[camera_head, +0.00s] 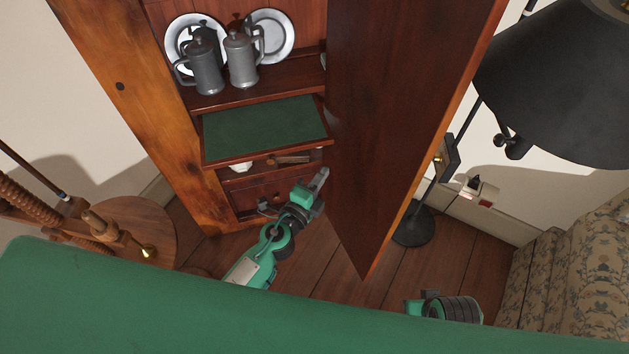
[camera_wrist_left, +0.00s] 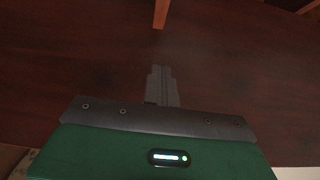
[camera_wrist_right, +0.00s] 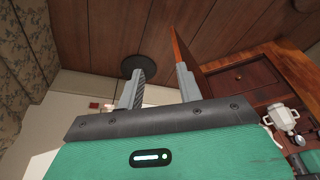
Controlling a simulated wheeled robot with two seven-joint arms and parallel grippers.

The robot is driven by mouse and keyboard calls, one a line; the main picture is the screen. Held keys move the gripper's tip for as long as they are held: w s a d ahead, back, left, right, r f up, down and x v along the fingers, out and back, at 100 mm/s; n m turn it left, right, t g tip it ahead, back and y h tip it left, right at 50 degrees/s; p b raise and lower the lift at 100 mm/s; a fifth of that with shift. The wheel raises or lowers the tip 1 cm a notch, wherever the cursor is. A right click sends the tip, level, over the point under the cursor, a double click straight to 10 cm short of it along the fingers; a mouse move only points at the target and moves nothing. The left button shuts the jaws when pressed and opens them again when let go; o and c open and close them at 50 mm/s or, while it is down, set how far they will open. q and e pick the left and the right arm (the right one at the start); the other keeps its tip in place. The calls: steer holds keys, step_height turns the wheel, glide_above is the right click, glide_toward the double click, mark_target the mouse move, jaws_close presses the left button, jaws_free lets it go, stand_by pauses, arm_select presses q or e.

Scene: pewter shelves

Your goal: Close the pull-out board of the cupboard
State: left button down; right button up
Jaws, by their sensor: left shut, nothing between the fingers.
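The cupboard's pull-out board (camera_head: 262,128), a green panel in a dark wood frame, sticks out below the shelf with the tankards. My left gripper (camera_head: 322,174) is shut and empty, just below and in front of the board's right front corner and close to the open door (camera_head: 400,100). The left wrist view shows its closed fingers (camera_wrist_left: 161,72) against dark reddish wood; I cannot tell whether they touch it. My right gripper (camera_wrist_right: 160,86) is open and empty in the right wrist view, with the floor and a door edge beyond it. Its fingers are hidden in the head view.
Pewter tankards (camera_head: 241,60) and plates stand on the shelf above the board. A drawer (camera_head: 258,196) lies below it. A black floor lamp (camera_head: 560,85) and a patterned armchair (camera_head: 575,280) are at right. A round wooden stand (camera_head: 140,232) is at left.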

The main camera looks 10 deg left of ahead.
mark_target(312, 112)
arm_select(q)
steer(key=w, duration=0.8)
steer(key=shift+w, duration=0.2)
arm_select(e)
steer(key=shift+f, duration=0.85)
